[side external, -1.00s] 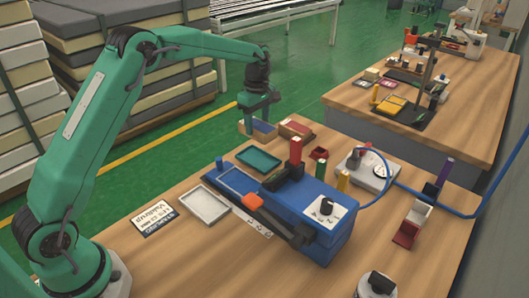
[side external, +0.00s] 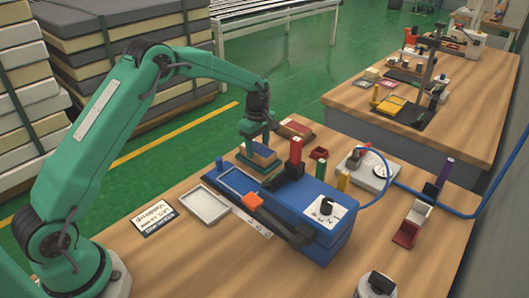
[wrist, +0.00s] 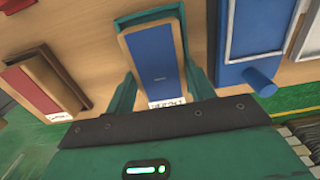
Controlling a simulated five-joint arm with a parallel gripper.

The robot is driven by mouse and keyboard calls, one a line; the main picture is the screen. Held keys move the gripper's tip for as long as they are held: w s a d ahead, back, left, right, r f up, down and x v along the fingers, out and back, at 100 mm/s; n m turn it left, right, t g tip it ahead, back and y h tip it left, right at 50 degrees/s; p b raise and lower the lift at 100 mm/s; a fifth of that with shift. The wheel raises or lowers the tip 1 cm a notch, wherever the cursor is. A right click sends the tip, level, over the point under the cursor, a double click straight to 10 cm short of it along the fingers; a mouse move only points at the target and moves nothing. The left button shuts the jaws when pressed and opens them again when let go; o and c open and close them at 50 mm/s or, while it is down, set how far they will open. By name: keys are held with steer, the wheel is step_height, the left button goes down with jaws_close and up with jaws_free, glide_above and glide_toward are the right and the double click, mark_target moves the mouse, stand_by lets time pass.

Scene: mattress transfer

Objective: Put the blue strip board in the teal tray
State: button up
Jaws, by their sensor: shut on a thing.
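The blue strip board (side external: 265,152), a blue panel with a wooden-coloured edge, is between the fingers of my gripper (side external: 258,145). In the wrist view the board (wrist: 158,55) lies lengthwise between the two green fingers (wrist: 161,92), which are shut on its sides. The teal tray (side external: 258,170) lies under the board on the bench. The board and gripper hide most of it. In the wrist view the tray's rim (wrist: 150,14) shows beyond the board's far end. I cannot tell whether the board touches the tray.
A red case (side external: 296,129) lies just behind the tray; it also shows in the wrist view (wrist: 42,83). A white tray (side external: 205,204) lies in front on bare bench.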

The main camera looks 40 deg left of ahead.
mark_target(258, 148)
steer(key=shift+f, duration=0.4)
steer(key=shift+f, duration=0.15)
steer(key=o, duration=1.1)
step_height(258, 148, up, 12)
steer(key=shift+r, duration=0.15)
stand_by(0.4)
